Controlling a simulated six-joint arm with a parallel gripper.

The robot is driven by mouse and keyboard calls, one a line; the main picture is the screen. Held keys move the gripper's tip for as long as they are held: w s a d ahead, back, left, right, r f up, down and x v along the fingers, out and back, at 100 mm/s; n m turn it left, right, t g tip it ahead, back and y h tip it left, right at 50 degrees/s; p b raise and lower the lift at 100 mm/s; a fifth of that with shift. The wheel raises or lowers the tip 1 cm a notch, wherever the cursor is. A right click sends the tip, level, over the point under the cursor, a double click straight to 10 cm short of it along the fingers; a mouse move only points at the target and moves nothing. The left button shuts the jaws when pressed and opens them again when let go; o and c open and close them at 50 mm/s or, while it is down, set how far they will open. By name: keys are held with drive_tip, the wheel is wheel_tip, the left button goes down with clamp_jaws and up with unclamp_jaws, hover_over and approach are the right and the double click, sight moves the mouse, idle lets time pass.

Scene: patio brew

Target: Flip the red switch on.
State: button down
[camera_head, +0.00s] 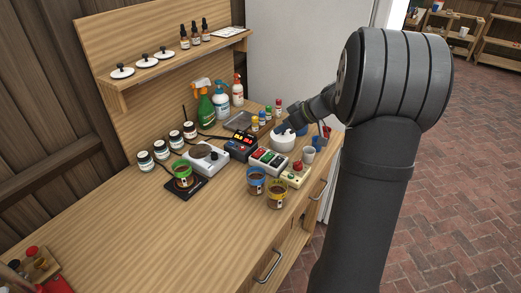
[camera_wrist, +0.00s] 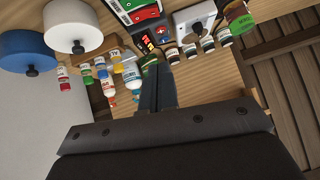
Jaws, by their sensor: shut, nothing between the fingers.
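A white box with red and green panels (camera_head: 268,159) stands on the bench in the head view. It also shows at the top of the wrist view (camera_wrist: 143,14), cut off by the edge. A cream block with a red part on top (camera_head: 296,173) stands right of it. I cannot tell which red part is the switch, or its position. My gripper (camera_head: 281,130) is near the white round pot, behind and right of the box, apart from both red parts. In the wrist view my gripper's fingers (camera_wrist: 158,70) are together and empty.
A black unit with a red display (camera_head: 241,145) stands left of the box. Blue- and yellow-banded jars (camera_head: 256,181) (camera_head: 277,193) stand in front. The white pot (camera_head: 283,141) and several bottles crowd the back.

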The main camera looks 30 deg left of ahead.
hover_over(254, 154)
drive_tip(key=d, duration=0.3)
drive_tip(key=f, duration=0.6)
drive_tip(key=shift+w+a+f, duration=0.1)
drive_tip(key=shift+w+f, duration=0.25)
drive_tip(key=shift+w, duration=0.05)
drive_tip(key=f, duration=0.3)
drive_tip(key=shift+s+a+f, duration=0.15)
drive_tip(key=shift+a+f, duration=0.05)
drive_tip(key=shift+f, duration=0.45)
drive_tip(key=shift+s+f, duration=0.15)
drive_tip(key=shift+f, duration=0.15)
drive_tip(key=shift+w+r, duration=0.3)
drive_tip(key=shift+w, duration=0.45)
